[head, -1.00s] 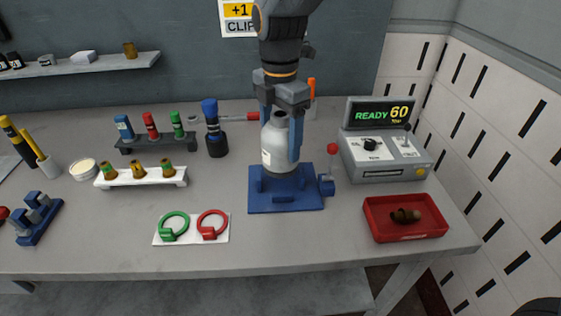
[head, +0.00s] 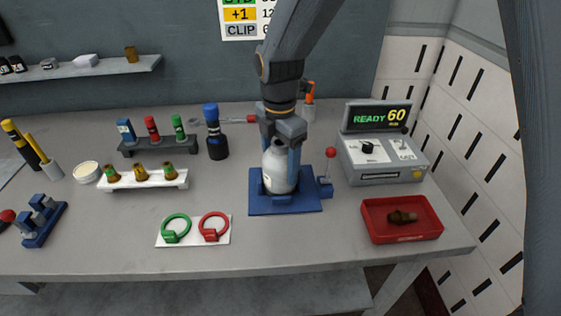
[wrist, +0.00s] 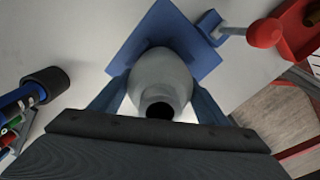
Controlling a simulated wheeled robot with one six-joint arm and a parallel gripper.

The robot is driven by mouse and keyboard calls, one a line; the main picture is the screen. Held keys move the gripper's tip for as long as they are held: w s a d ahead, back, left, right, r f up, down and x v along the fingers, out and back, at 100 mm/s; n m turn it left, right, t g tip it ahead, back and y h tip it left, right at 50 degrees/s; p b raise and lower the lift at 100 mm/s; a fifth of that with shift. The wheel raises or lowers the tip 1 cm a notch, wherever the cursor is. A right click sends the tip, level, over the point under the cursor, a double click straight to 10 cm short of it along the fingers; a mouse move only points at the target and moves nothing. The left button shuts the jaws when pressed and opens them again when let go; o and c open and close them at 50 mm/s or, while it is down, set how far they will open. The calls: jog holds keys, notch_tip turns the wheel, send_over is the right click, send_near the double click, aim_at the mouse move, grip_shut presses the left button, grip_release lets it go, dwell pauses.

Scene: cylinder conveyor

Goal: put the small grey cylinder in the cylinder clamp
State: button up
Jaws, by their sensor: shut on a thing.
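The small grey cylinder (head: 279,172) stands upright in the blue cylinder clamp (head: 284,205), its lower end down between the clamp's walls. In the wrist view the cylinder (wrist: 161,82) shows its dark open neck toward the camera, with the blue clamp base (wrist: 160,28) beyond it. My gripper (head: 281,158) is shut on the cylinder from above, with one blue finger on each side. The clamp's lever with a red ball (head: 331,152) stands upright at the right of the base; the red ball (wrist: 265,33) also shows in the wrist view. The cylinder's very bottom is hidden.
A control box (head: 382,158) reading "READY 60" and a red tray (head: 402,231) with a brown piece stand to the right. A dark blue-capped bottle (head: 217,146) and racks are to the left. Green and red rings lie on a white plate (head: 194,242) in front.

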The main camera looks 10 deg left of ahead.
jog(key=o, duration=2)
jog(key=shift+f, duration=0.1)
notch_tip(320, 180, up, 12)
jog(key=shift+r+b, duration=0.15)
jog(key=shift+b, duration=1.1)
jog(key=s+d+f+m, duration=0.3)
jog(key=d+f+m, duration=0.1)
jog(key=d+m, duration=0.5)
jog(key=s+d+f+m+t, duration=0.1)
jog(key=s+d+f+m, duration=0.2)
jog(key=d+m, duration=0.6)
jog(key=s+d+f+m, duration=0.3)
jog(key=d+f+m, duration=0.3)
jog(key=d+m, duration=0.3)
jog(key=shift+s+d, duration=0.15)
jog(key=shift+d, duration=0.55)
